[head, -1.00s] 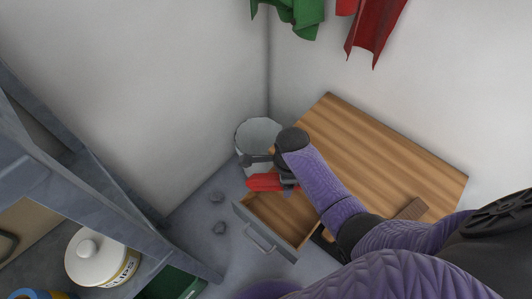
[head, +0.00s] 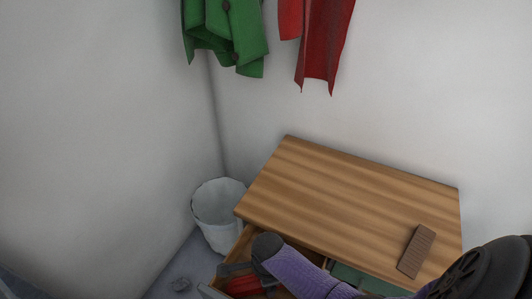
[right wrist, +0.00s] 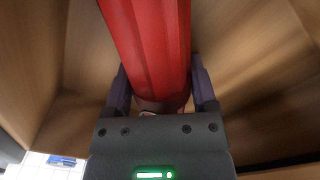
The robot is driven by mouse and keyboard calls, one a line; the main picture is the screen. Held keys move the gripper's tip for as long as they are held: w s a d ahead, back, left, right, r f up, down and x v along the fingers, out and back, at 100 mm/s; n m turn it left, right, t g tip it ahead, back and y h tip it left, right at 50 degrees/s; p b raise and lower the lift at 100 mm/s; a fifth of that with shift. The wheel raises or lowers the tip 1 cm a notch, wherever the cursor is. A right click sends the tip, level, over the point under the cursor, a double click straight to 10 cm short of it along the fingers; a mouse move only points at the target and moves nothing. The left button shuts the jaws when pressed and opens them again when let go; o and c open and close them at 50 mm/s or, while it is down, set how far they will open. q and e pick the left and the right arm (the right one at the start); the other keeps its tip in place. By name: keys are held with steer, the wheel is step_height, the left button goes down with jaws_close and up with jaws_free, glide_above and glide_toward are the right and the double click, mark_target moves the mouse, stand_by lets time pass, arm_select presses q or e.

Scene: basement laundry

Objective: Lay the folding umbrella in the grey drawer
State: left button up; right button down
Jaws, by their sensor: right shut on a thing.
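The folding umbrella (head: 243,286) is red and shows at the bottom of the head view; it fills the middle of the right wrist view (right wrist: 150,45). My right gripper (right wrist: 160,92) is shut around its near end, one finger on each side. The grey drawer (head: 237,248) is pulled open below the wooden top, with pale wooden inner walls. In the right wrist view wooden walls (right wrist: 40,70) surround the umbrella, so it is in the drawer space. Whether it touches the bottom is unclear. My right arm hides part of the drawer. My left gripper is not in view.
A wooden top (head: 340,200) with a brown ridged block (head: 417,250) lies above the drawer. A whitish bin (head: 218,215) stands in the corner beside it. A green (head: 225,35) and a red garment (head: 322,45) hang on the wall.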

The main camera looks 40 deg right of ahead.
steer(key=shift+f, duration=0.1)
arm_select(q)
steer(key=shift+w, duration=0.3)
arm_select(e)
jaws_free()
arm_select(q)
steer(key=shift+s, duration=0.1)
arm_select(e)
step_height(320, 180, up, 5)
steer(key=p, duration=0.3)
steer(key=shift+w+f, duration=0.15)
step_height(320, 180, up, 8)
steer(key=p, duration=0.6)
steer(key=shift+f, duration=0.1)
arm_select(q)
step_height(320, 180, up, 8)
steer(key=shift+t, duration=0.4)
arm_select(e)
steer(key=shift+f, duration=0.1)
